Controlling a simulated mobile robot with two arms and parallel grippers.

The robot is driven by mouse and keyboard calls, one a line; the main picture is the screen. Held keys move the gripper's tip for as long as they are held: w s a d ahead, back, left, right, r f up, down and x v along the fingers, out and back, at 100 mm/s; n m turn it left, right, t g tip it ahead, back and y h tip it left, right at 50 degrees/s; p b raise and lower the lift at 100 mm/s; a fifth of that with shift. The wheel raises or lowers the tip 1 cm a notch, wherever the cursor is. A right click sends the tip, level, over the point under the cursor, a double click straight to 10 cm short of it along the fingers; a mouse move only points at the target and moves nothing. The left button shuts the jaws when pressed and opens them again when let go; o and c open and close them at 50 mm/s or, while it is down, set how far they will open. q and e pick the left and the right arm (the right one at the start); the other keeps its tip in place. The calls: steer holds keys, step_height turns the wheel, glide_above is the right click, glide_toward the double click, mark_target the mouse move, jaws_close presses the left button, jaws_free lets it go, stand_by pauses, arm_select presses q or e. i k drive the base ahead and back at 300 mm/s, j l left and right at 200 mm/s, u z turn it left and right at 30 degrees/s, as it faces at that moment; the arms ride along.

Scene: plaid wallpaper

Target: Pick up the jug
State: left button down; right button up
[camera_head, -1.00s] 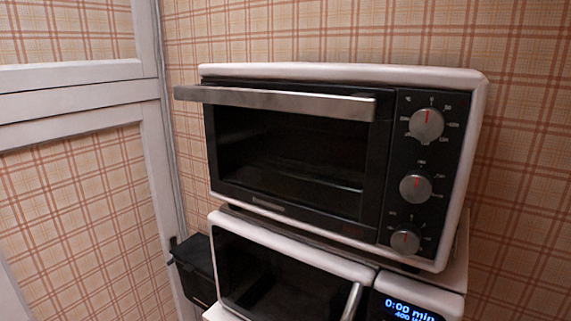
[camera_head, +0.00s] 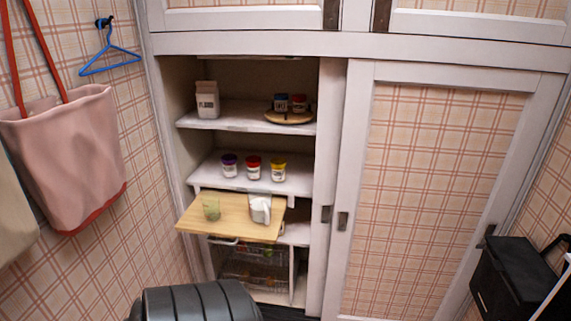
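A small white jug (camera_head: 260,209) stands on a pulled-out wooden board (camera_head: 232,228) in the open cupboard. It is near the board's right side. A greenish cup or glass (camera_head: 211,209) stands to its left on the same board. Neither of my grippers shows in the view.
Shelves above hold a flour carton (camera_head: 207,100), small jars (camera_head: 253,168) and a round wooden tray (camera_head: 289,118). A wire basket (camera_head: 255,268) is below the board. A dark ribbed bin-like object (camera_head: 195,302) stands in front. A pink bag (camera_head: 75,150) hangs left; a black box (camera_head: 508,280) is right.

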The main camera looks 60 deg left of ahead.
mark_target(259, 198)
steer(key=u, duration=2.25)
